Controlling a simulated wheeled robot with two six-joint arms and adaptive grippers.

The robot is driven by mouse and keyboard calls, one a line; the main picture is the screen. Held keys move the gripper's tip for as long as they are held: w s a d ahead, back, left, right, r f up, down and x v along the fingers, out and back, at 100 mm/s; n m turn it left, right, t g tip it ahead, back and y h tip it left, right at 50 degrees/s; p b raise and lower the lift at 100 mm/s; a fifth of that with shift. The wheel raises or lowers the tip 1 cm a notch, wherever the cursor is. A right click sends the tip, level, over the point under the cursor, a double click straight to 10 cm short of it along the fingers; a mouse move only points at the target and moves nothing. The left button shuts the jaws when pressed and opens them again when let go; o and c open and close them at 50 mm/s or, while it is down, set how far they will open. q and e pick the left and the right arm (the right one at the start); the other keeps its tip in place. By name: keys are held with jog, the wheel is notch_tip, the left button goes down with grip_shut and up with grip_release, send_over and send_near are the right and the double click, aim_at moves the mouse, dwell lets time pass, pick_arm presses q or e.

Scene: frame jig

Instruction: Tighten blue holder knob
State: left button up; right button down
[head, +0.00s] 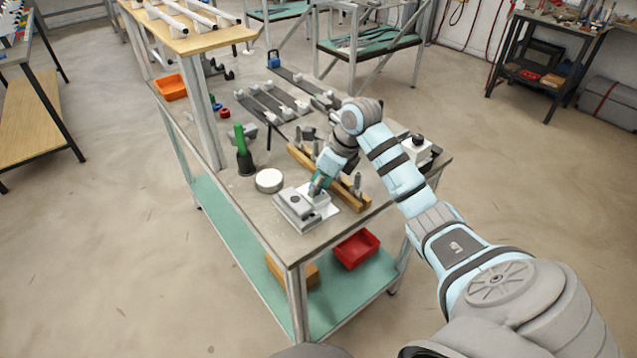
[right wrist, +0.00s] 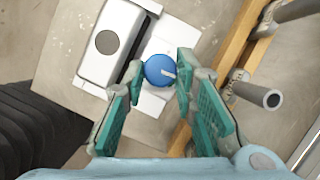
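The blue knob (right wrist: 159,71) is round with a pale pointer mark and sits on the white base of the holder. The grey and white holder block (head: 299,207) stands near the front corner of the workbench, and it also shows in the right wrist view (right wrist: 107,42). My right gripper (right wrist: 160,76) points down at the knob, with one teal finger on each side of it. The fingertips are at or very near the knob's edges; firm contact is hard to tell. In the head view my right gripper (head: 318,186) hides the knob. My left gripper is not in view.
A wooden rail (head: 302,158) with upright metal pegs stands close beside the holder. A white round lid (head: 270,180) and a green-handled tool (head: 242,150) in a dark cup are to the left. A white box with a black button (head: 417,150) is at the right.

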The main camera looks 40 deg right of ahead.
jog(key=m, duration=0.1)
jog(key=m+p, duration=0.1)
jog(key=h+p, duration=0.1)
jog(key=shift+s+a+r+m+t, duration=0.1)
jog(key=shift+a+r+m+t, duration=0.2)
jog(key=shift+m, duration=0.1)
jog(key=shift+f+m+h+p, duration=0.2)
jog(key=shift+m+h+p, duration=0.25)
jog(key=shift+m, duration=0.65)
jog(key=shift+d+f, duration=0.1)
jog(key=c, duration=1.6)
grip_release()
jog(key=v, duration=0.7)
jog(key=shift+r, duration=0.25)
